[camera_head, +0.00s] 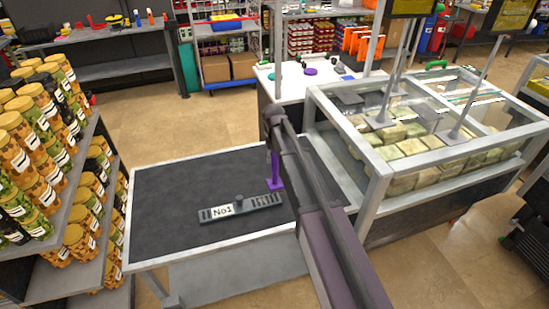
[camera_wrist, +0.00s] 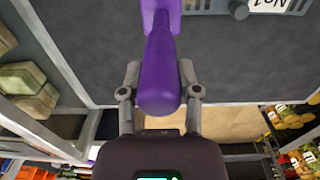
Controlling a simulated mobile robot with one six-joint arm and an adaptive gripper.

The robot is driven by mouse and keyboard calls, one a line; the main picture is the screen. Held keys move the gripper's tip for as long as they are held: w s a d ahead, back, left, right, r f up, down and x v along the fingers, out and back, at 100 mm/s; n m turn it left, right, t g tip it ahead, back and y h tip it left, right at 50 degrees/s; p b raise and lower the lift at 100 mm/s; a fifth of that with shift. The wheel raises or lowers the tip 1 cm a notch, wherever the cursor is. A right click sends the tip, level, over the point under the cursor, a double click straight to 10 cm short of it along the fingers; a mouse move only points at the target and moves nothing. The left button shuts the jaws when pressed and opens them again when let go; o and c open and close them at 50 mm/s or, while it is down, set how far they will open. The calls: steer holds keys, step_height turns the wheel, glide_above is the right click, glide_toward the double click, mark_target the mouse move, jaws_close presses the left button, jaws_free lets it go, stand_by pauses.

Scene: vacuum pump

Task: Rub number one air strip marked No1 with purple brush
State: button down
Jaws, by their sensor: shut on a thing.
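The air strip (camera_head: 262,202), a long grey bar with slotted ends and a white No1 label (camera_head: 222,211), lies on the dark table top. A round knob stands up from its middle. Part of the strip (camera_wrist: 208,5) shows at the top right of the wrist view, its label upside down. My gripper (camera_wrist: 159,82) is shut on the handle of the purple brush (camera_wrist: 158,60). In the head view the brush (camera_head: 274,170) hangs upright under my gripper, its lower end beside the right end of the strip. I cannot tell whether they touch.
The dark table (camera_head: 170,180) is otherwise clear. A glass-sided tank (camera_head: 370,165) with pale blocks stands close on the right. A shelf of jars (camera_head: 75,190) is on the left. A white workbench (camera_head: 270,72) stands behind.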

steer(key=shift+r+p, duration=1.55)
steer(key=shift+a+f, duration=0.1)
steer(key=a+n, duration=0.1)
steer(key=n, duration=0.2)
steer(key=s+a+n, duration=0.1)
steer(key=a+n, duration=0.1)
steer(key=n, duration=0.1)
steer(key=a+f+n+b, duration=0.1)
steer(key=n, duration=0.2)
steer(key=shift+s+a, duration=0.25)
